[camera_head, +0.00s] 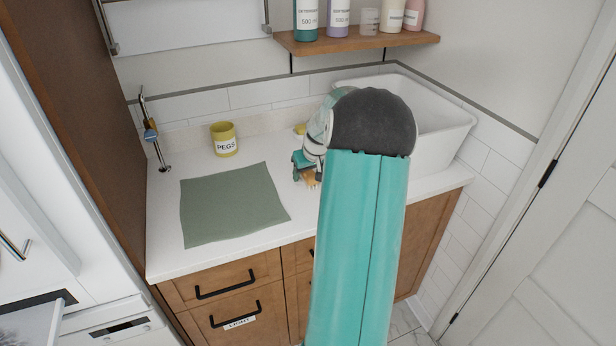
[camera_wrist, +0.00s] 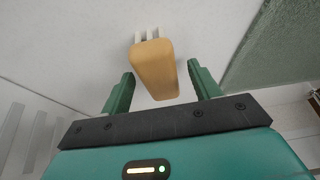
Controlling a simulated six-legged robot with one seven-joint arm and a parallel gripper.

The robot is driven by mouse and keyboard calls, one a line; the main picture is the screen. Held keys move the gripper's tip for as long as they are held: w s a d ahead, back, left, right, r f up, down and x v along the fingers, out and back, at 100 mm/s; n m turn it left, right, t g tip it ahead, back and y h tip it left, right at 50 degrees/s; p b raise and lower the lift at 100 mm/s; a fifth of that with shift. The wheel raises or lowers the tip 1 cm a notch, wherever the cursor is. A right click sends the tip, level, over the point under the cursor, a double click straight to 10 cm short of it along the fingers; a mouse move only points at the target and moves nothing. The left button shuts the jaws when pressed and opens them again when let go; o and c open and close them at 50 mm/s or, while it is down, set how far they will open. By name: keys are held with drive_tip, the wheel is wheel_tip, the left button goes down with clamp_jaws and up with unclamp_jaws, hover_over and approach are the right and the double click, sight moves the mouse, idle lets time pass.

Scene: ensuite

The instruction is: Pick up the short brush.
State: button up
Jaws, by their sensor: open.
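The short brush (camera_wrist: 154,68) has a tan wooden body and pale bristles at its far end in the wrist view. It lies on the white countertop, and a small tan part of it (camera_head: 311,179) shows beside my gripper in the head view. My gripper (camera_wrist: 161,74) is open, with one green finger on each side of the brush's near part. Gaps show between the fingers and the wood. In the head view my gripper (camera_head: 304,168) is low over the counter, and my arm hides part of the area around it.
A green mat (camera_head: 230,205) lies left of my gripper, with a yellow PEGS pot (camera_head: 224,139) behind it. A white sink (camera_head: 435,125) stands to the right. A wooden shelf (camera_head: 350,43) with several bottles hangs above.

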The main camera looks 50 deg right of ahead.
drive_tip(key=shift+w+f, duration=0.1)
drive_tip(key=shift+f, duration=0.15)
drive_tip(key=shift+f, duration=0.25)
idle(0.4)
drive_tip(key=c, duration=1.1)
drive_tip(key=shift+r, duration=0.55)
wheel_tip(320, 180, up, 2)
drive_tip(key=shift+r, duration=0.25)
drive_tip(key=s+a+r, duration=0.1)
drive_tip(key=a+r, duration=0.2)
drive_tip(key=a, duration=0.1)
drive_tip(key=s+a+r, duration=0.1)
drive_tip(key=a+r, duration=0.2)
drive_tip(key=a, duration=0.2)
drive_tip(key=s+a+r, duration=0.1)
drive_tip(key=a+r, duration=0.3)
drive_tip(key=shift+s+a, duration=0.1)
drive_tip(key=shift+a, duration=0.2)
